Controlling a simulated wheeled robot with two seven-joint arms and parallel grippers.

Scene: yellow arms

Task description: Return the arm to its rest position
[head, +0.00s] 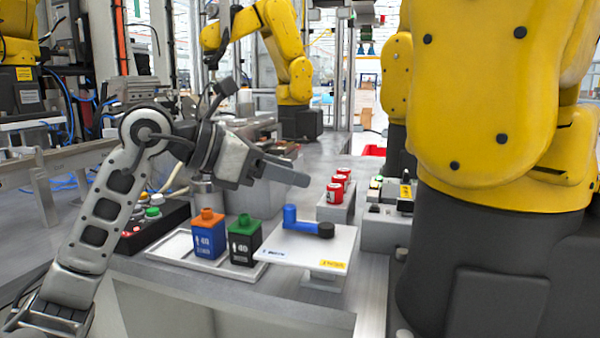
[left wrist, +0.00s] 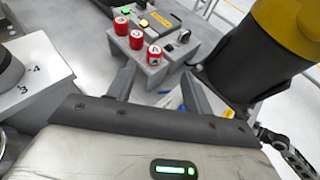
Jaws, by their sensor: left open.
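My left arm comes in from the left in the head view, and its gripper (head: 285,168) hangs in the air above the work table. The left gripper is open and empty, with its two fingers (left wrist: 158,88) apart in the left wrist view. It is above and behind the orange-topped blue container and the green-topped black container, touching neither. My right gripper does not show in either view.
A blue container (head: 208,238) and a black container (head: 244,242) stand on a tray (head: 185,252). A white stand (head: 325,252) holds a blue and black part (head: 300,222). Red cans (head: 336,192) sit on a block. A large yellow robot (head: 500,100) blocks the right.

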